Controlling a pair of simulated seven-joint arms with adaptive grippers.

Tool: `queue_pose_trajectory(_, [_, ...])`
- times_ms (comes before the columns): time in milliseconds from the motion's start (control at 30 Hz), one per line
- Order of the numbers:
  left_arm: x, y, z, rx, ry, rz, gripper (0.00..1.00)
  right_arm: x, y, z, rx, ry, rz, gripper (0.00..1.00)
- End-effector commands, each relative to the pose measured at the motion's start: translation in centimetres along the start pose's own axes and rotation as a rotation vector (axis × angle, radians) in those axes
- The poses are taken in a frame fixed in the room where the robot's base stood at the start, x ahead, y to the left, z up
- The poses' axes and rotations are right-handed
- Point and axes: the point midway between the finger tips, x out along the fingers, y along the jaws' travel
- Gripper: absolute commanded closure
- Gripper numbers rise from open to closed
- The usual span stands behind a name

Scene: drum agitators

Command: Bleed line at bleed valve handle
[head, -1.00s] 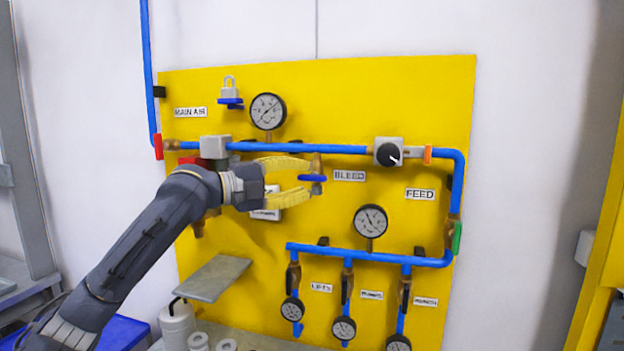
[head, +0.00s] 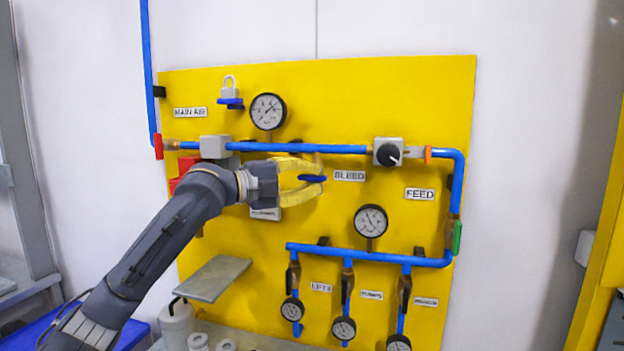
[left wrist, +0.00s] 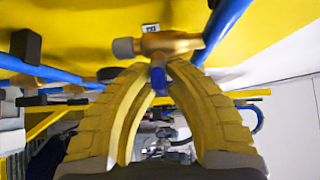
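The bleed valve handle (head: 312,178) is a small blue lever under the upper blue pipe, left of the BLEED label (head: 349,176). My left gripper (head: 319,179) reaches it from the left, with its yellow fingers above and below it. In the left wrist view the fingertips (left wrist: 166,70) come together on the blue handle (left wrist: 184,75), just below the brass valve body (left wrist: 170,43). The gripper looks shut on the handle. The fingers hide part of the handle and, in the head view, most of the valve body. My right gripper is not in view.
The yellow panel (head: 410,90) carries an upper gauge (head: 267,111), a FEED knob (head: 388,155), a middle gauge (head: 370,221) and several small gauges below. Free room lies in front of the panel's right side.

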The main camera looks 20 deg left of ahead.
Motion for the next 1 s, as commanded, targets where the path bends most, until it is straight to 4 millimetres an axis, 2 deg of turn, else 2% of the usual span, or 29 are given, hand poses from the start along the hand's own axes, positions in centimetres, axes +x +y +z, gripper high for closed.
queue_pose_trajectory(100, [-0.01, 0.01, 0.0, 0.0, 0.0, 0.0, 1.0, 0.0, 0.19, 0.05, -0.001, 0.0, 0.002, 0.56])
queue_pose_trajectory(533, [0.01, 0.16, 0.01, -0.033, 0.0, -0.03, 1.0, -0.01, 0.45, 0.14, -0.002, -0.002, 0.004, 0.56])
queue_pose_trajectory(1000, [0.1, 0.24, -0.13, -0.3, 0.004, -0.296, 1.0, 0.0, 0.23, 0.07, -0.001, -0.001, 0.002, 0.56])
